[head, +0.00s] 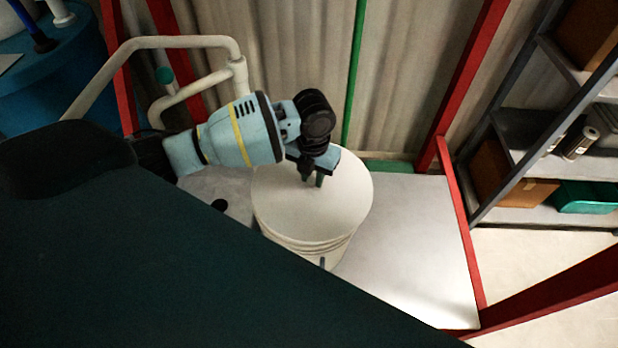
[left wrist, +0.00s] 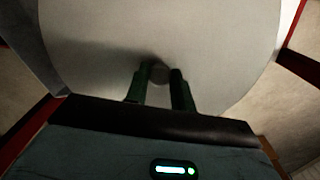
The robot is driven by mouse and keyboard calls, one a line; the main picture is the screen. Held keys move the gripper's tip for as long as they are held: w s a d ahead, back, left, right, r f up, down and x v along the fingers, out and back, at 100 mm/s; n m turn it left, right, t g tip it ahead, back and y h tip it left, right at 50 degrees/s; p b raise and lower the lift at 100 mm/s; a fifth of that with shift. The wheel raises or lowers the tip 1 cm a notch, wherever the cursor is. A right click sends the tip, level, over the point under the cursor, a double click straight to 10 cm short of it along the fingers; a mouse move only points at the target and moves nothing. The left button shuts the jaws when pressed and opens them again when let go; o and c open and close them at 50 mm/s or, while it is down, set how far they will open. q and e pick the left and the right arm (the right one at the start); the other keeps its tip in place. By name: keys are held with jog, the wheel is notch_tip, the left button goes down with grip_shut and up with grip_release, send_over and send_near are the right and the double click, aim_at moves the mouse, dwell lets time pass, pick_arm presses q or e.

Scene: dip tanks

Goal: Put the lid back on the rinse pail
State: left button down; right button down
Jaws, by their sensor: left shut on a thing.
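The white round lid (head: 345,200) lies level over the top of the white rinse pail (head: 312,250), whose ribbed upper side shows below it. I cannot tell whether the lid is fully seated or a small gap remains. My left gripper (head: 313,180) reaches in from the left and points down at the middle of the lid. In the left wrist view its two dark green fingers (left wrist: 158,88) are shut on the small grey knob (left wrist: 158,72) of the lid, which fills most of that view. The pail's rim is hidden under the lid. My right gripper is not in view.
The pail stands on a pale platform (head: 415,240) with red edging; its right part is clear. White pipes (head: 190,42) and a blue tank (head: 50,70) are at left, shelves (head: 515,190) at right.

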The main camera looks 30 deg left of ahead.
aim_at(309, 179)
pick_arm(q)
jog(key=shift+w+a, duration=0.2)
jog(key=shift+a, duration=0.1)
jog(key=f, duration=0.2)
jog(key=shift+w+a+f, duration=0.25)
jog(key=shift+a+f, duration=0.05)
jog(key=shift+a, duration=0.1)
jog(key=shift+f, duration=0.45)
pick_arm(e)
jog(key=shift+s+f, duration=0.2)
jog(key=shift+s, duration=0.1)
pick_arm(q)
jog(key=shift+f, duration=0.15)
jog(key=c, duration=1.2)
grip_release()
